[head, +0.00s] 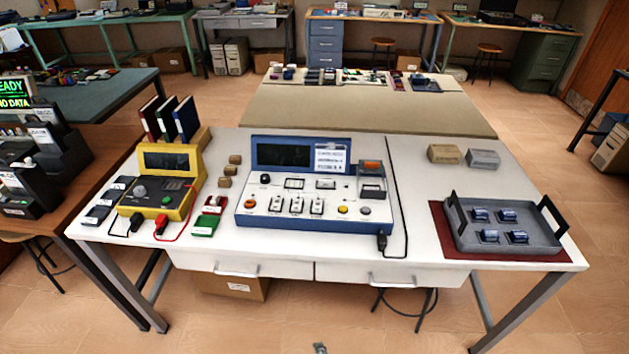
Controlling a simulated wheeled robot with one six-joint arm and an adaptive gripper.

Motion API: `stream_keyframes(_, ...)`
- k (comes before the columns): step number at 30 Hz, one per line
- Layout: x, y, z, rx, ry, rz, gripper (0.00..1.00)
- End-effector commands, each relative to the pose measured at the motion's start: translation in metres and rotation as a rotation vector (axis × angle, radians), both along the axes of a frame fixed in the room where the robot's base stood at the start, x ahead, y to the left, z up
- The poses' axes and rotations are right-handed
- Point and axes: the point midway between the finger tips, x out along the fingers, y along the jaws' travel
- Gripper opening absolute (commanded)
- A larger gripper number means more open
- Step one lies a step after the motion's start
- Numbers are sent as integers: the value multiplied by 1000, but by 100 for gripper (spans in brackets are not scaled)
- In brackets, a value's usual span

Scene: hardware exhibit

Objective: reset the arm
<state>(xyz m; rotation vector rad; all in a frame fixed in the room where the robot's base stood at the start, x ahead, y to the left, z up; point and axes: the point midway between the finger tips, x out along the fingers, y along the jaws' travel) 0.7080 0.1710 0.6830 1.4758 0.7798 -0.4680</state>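A small grey part, which looks like the end of my gripper (320,348), just shows at the bottom edge in the head view. It is over the floor in front of the white table (430,190), apart from it. Too little of it shows to tell whether it is open or shut, or whether it holds anything. The rest of my arm is out of view.
The white table carries a yellow meter (160,197), a blue-and-white console (300,212), small boxes (443,154) and a grey tray (463,232) with several blue parts on a red mat (443,238). A cardboard box (232,287) sits underneath. The floor in front looks clear.

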Motion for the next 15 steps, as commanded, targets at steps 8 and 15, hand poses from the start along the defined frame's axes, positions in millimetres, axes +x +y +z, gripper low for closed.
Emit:
stream_keyframes(8,-73,-68,5,287,-39,-259,30)
stream_keyframes(15,-137,-110,35,552,-82,-473,30)
